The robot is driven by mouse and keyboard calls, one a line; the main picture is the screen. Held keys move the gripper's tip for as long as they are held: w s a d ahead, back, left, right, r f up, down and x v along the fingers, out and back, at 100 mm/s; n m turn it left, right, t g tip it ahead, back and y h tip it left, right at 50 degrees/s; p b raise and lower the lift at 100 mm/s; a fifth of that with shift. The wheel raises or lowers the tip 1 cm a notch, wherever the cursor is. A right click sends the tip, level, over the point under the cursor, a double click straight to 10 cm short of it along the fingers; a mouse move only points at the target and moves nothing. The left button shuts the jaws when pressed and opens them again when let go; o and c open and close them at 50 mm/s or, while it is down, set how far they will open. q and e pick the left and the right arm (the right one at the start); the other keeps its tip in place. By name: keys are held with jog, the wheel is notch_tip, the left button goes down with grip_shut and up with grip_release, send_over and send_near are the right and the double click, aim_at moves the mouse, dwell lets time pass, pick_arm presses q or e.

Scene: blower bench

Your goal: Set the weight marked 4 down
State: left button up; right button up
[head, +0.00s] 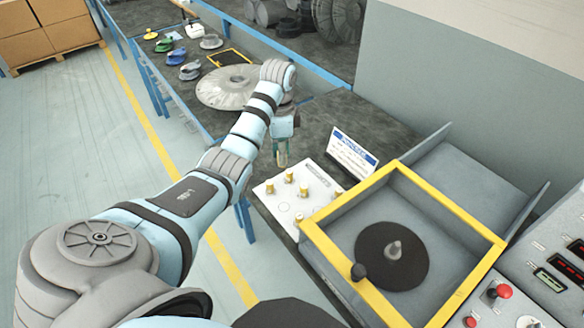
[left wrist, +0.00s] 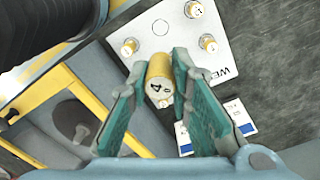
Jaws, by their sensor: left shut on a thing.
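My left gripper (head: 283,152) is above the bench near the far edge of the white weight board (head: 315,179). It is shut on a brass-coloured weight (left wrist: 158,68), whose pale end shows a mark that reads as 4 in the left wrist view. The weight is between the two teal-padded fingers of the left gripper (left wrist: 157,82). Other small brass weights (left wrist: 129,46) stand on the board (left wrist: 180,62), which has a bare printed circle between them. My right gripper is not in view.
A sign (head: 351,153) stands beside the board. A machine with a yellow frame (head: 448,209) and a dark disc (head: 378,262) is to the right. A grey bladed wheel (head: 228,88) lies farther back on the bench, with several coloured items (head: 177,57) beyond it.

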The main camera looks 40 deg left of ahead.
pick_arm(q)
jog(key=f+b, duration=0.7)
jog(key=f, duration=0.1)
jog(key=f+b, duration=0.8)
jog(key=shift+s+d, duration=0.2)
jog(key=shift+w+f+b, duration=0.1)
jog(key=shift+f+b, duration=0.25)
jog(key=shift+b, duration=0.15)
jog(key=f, duration=0.1)
jog(key=f+b, duration=0.2)
jog(key=shift+s+a+f, duration=0.1)
jog(key=shift+s+f, duration=0.05)
jog(key=shift+s, duration=0.15)
jog(key=shift+w, duration=0.1)
jog(key=o, duration=0.7)
jog(key=shift+o, duration=0.2)
